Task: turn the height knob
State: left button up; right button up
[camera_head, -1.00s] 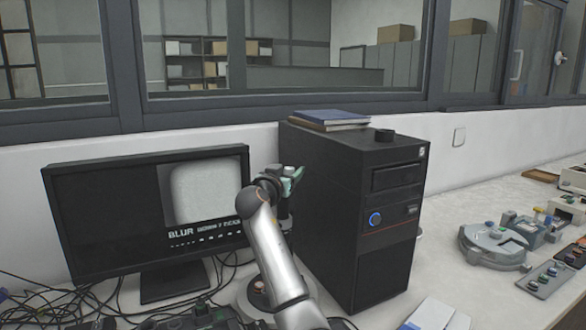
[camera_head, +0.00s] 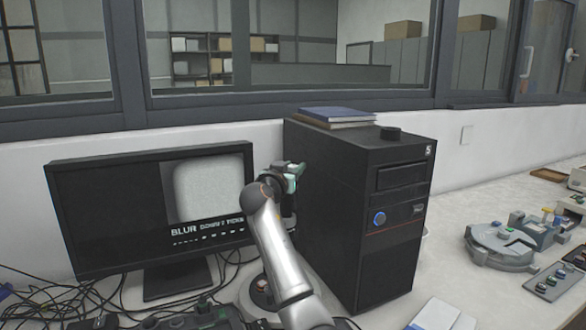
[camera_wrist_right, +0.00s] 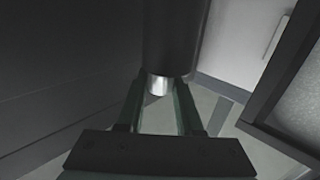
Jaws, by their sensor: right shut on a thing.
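My right gripper (camera_head: 293,174), with greenish fingers, is between the monitor and the black computer tower in the head view. In the right wrist view its two fingers (camera_wrist_right: 158,96) lie on either side of the silver end of a dark cylinder, which I take to be the height knob (camera_wrist_right: 173,42). The gripper is shut on it. My own wrist and arm hide the knob in the head view, and its markings do not show. My left gripper is not in view.
The black computer tower (camera_head: 340,215) stands close to the right of my gripper, with books (camera_head: 335,117) on top. The monitor (camera_head: 110,215) is close on the left. Loose cables (camera_head: 65,300) lie at front left. A round grey device (camera_head: 500,243) sits at right.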

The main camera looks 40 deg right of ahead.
grip_shut()
jog(key=shift+r+n+t+y+p, duration=0.2)
jog(key=shift+n+t+y+p, duration=0.65)
jog(key=shift+t, duration=0.25)
jog(key=n+t+y+p, duration=0.3)
jog(key=p, duration=0.2)
jog(key=shift+d+r+n+t+y, duration=0.1)
jog(key=shift+n+t+y, duration=0.15)
jog(key=shift+t+y, duration=0.15)
jog(key=shift+f+n+t+y+p, duration=0.2)
jog(key=shift+n+t+y+p, duration=0.6)
jog(key=shift+n+y+p, duration=0.5)
